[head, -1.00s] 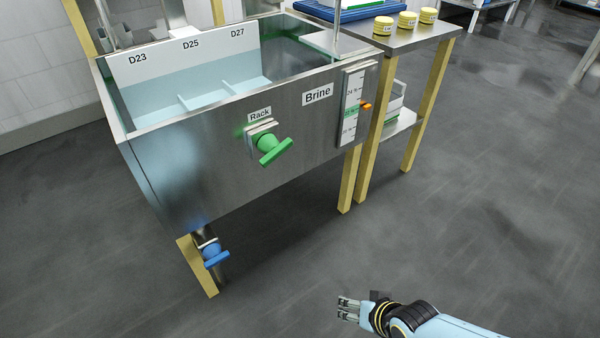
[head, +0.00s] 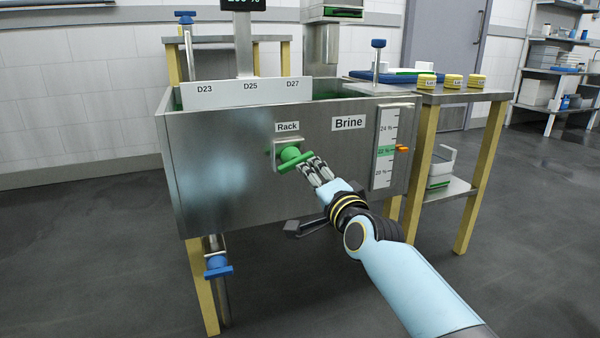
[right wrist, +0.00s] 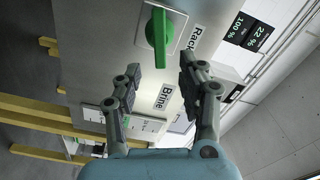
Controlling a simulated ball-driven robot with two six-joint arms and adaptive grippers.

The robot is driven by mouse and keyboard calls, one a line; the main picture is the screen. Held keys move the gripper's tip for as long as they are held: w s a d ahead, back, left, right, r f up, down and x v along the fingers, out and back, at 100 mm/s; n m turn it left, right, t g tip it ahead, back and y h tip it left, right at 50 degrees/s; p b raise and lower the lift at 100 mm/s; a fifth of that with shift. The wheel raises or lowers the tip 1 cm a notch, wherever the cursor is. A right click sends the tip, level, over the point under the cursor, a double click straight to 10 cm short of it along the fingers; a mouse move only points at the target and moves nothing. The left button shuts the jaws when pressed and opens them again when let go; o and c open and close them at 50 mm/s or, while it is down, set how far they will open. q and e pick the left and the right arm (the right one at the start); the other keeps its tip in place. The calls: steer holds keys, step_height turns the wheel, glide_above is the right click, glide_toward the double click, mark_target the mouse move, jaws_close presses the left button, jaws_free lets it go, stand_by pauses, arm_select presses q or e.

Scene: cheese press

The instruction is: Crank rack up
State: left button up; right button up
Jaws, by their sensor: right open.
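The green rack crank (head: 291,156) sits on a pale plate on the front of the steel brine tank (head: 225,150), under the "Rack" label (head: 288,127). Its handle is tilted, lower at the left. My right gripper (head: 310,166) is just right of the crank in the head view, and its fingers reach toward the handle's right end. In the right wrist view the fingers (right wrist: 160,80) are spread with nothing between them. The green crank (right wrist: 160,35) shows ahead of them there, apart from both fingers. My left gripper is not in view.
A scale with an orange pointer (head: 401,149) is right of the crank. A blue valve (head: 217,265) hangs below the tank at left. A side table (head: 450,97) with yellow tubs (head: 453,81) stands at right. The floor in front is open.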

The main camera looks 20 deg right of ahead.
mark_target(298, 162)
steer(key=w+b, duration=0.1)
steer(key=w, duration=0.3)
steer(key=w+b, duration=0.1)
steer(key=w, duration=0.3)
steer(key=shift+w+a+f, duration=0.15)
steer(key=shift+w+f, duration=0.05)
steer(key=shift+w, duration=0.2)
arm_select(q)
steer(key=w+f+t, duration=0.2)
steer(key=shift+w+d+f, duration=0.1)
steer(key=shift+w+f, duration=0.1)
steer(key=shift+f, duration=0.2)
arm_select(e)
steer(key=shift+w+r, duration=0.15)
steer(key=shift+w, duration=0.25)
jaws_close()
